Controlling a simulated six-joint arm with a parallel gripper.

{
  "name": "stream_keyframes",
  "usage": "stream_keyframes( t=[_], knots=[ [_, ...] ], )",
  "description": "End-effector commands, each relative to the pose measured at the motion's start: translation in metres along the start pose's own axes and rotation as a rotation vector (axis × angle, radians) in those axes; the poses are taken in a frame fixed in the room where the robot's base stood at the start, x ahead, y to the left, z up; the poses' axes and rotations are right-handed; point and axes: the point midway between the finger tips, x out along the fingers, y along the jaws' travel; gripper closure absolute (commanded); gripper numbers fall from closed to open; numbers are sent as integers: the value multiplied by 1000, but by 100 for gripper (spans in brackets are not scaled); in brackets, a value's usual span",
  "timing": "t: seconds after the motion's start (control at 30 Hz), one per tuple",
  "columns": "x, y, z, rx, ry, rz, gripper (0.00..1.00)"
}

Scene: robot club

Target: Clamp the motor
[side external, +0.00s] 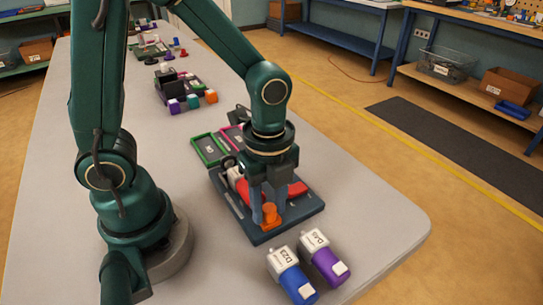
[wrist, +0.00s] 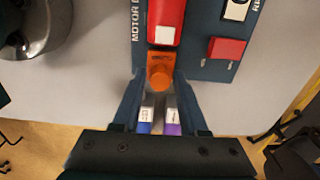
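A dark blue board (side external: 307,211) lies on the grey table, and its partly hidden lettering in the wrist view begins with "MOTOR". A red motor (wrist: 166,20) with a white square on its near end lies on it; the side view shows it only in part, behind my gripper. An orange clamp handle (wrist: 160,72) is at the motor's near end and also shows in the side view (side external: 270,215). My gripper (wrist: 161,84) points down, its fingertips on either side of the handle. I cannot tell whether they touch it.
A blue motor (side external: 292,275) and a purple motor (side external: 325,258) lie in front of the board near the table's front edge. A red block (wrist: 227,48) is on the board's right. Green (side external: 208,149) and pink (side external: 233,137) trays sit behind; small coloured blocks stand farther back.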

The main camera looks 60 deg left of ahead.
Motion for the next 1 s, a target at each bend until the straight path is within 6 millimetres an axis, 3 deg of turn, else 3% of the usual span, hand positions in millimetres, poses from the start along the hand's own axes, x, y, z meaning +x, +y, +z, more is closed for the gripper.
stream_keyframes(
  t=[0.03,0.1,1.0],
  knots=[
    [0,0,0,0,0,0,82],
    [0,0,0,0,0,0,100],
    [0,0,28,-1,0,-3,100]
  ],
)
